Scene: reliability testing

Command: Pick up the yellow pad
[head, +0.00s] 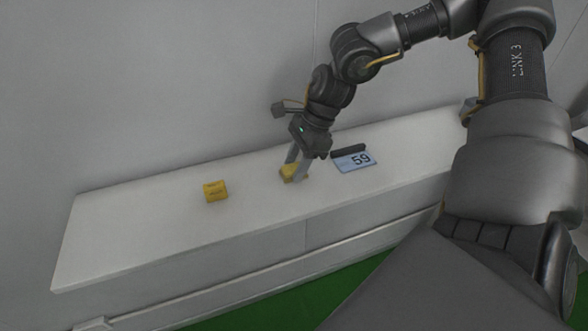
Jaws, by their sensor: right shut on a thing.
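A yellow pad (289,172) is on or just above the white shelf, between the fingers of my right gripper (296,170). The gripper reaches down from above and is shut on this pad, and its fingers hide part of it. I cannot tell whether the pad touches the shelf. A second yellow block (215,191) with faint dark marks rests on the shelf to the left, apart from the gripper. My left gripper is not in view.
The white shelf (130,235) runs along a grey wall (150,90). A blue-and-white card (354,161) reading 59, with a dark bar behind it, is just right of the gripper. The shelf's left end is clear. Green floor (290,295) shows below.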

